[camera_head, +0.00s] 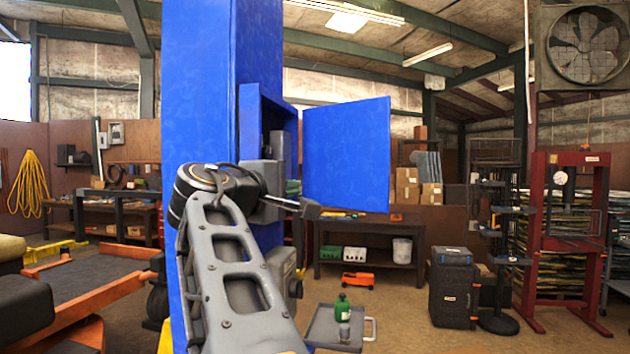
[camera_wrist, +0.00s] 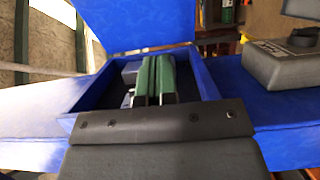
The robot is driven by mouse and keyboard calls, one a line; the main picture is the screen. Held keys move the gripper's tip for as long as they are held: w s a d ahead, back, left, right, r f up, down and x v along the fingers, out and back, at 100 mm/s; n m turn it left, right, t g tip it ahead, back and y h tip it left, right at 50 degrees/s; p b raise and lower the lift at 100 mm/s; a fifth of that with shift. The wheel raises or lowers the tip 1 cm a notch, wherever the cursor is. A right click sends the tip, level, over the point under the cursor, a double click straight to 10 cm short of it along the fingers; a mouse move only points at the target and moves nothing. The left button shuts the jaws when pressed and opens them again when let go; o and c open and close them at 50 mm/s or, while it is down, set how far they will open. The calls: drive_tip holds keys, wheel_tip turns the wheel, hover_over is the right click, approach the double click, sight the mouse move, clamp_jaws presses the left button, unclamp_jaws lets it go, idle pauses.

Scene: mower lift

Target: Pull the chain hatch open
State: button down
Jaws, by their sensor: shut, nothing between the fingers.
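The chain hatch is a blue door (camera_head: 347,155) on a blue column (camera_head: 198,90). It stands swung out to the right, with the opening uncovered. In the wrist view the door (camera_wrist: 135,22) is at the top, beyond the blue frame of the opening. My gripper (camera_wrist: 155,75) shows there as two green fingers close together, shut and empty, in front of the opening. In the head view only a bit of green of my gripper (camera_head: 292,187) shows beside the opening's lower part; my arm hides the rest. I cannot tell whether the fingers touch anything.
A grey box (camera_wrist: 285,65) sits on the column beside the opening. A small cart (camera_head: 333,333) with a green bottle stands on the floor right of the column. A workbench (camera_head: 365,258) stands behind, with a black case (camera_head: 454,288) and a red press (camera_head: 536,230) farther right.

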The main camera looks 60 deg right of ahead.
drive_tip(key=shift+s+d+p, duration=0.25)
drive_tip(key=shift+s+d, duration=0.2)
drive_tip(key=shift+d, duration=0.4)
drive_tip(key=shift+s+d+p, duration=0.25)
drive_tip(key=shift+s+d, duration=0.25)
drive_tip(key=shift+d, duration=0.3)
drive_tip(key=shift+s+d+p, duration=0.25)
drive_tip(key=shift+s+d, duration=0.2)
drive_tip(key=shift+d, duration=0.4)
